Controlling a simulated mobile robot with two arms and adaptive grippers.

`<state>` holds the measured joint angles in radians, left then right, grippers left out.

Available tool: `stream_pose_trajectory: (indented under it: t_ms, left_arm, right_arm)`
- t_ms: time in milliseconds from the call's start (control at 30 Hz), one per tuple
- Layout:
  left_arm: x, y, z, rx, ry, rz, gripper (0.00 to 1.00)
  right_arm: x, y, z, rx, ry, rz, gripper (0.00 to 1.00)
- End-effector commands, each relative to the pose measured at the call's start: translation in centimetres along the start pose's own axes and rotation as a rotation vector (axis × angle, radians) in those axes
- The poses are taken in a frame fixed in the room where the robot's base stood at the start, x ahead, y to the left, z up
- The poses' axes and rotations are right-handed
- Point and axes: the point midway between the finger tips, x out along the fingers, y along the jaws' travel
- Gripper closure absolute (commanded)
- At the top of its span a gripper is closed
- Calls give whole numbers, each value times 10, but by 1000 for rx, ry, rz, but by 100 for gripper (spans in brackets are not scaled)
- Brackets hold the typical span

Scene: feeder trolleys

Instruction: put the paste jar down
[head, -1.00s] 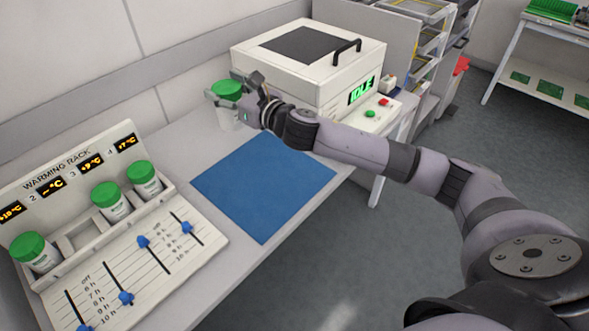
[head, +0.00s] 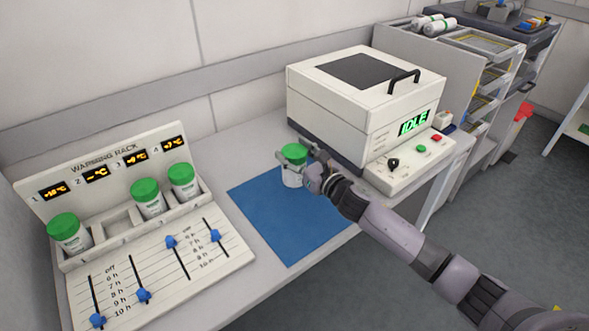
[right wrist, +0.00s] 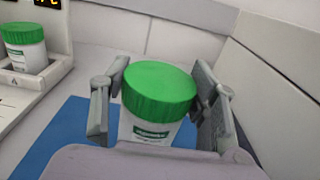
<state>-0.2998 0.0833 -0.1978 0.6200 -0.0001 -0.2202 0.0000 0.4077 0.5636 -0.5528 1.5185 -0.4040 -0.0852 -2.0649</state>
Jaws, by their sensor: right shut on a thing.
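The paste jar (head: 293,166) is white with a green lid. It is upright at the far right part of the blue mat (head: 285,222). My right gripper (head: 308,168) is shut on it from the right. In the right wrist view the jar (right wrist: 155,105) stands between the two fingers of the gripper (right wrist: 158,108), and its base is hidden. I cannot tell whether the jar touches the mat. My left gripper is not in view.
The warming rack (head: 105,160) at the left holds several green-lidded jars, with slot 2 empty. A white machine (head: 345,100) showing IDLE stands just behind and right of the jar. Most of the mat is bare.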

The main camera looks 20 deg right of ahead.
Motion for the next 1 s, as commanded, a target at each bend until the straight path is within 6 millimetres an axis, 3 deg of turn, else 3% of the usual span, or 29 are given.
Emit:
stream_pose_trajectory:
  t_ms: [367,800,833,1000]
  left_arm:
    - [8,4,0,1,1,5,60]
    - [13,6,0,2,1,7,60]
    - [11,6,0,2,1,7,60]
    - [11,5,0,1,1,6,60]
  right_arm:
    - [0,0,-43,2,-3,-1,100]
    - [0,0,-50,0,-3,0,100]
    - [0,0,-50,0,0,-1,44]
    - [0,0,-49,0,0,-1,32]
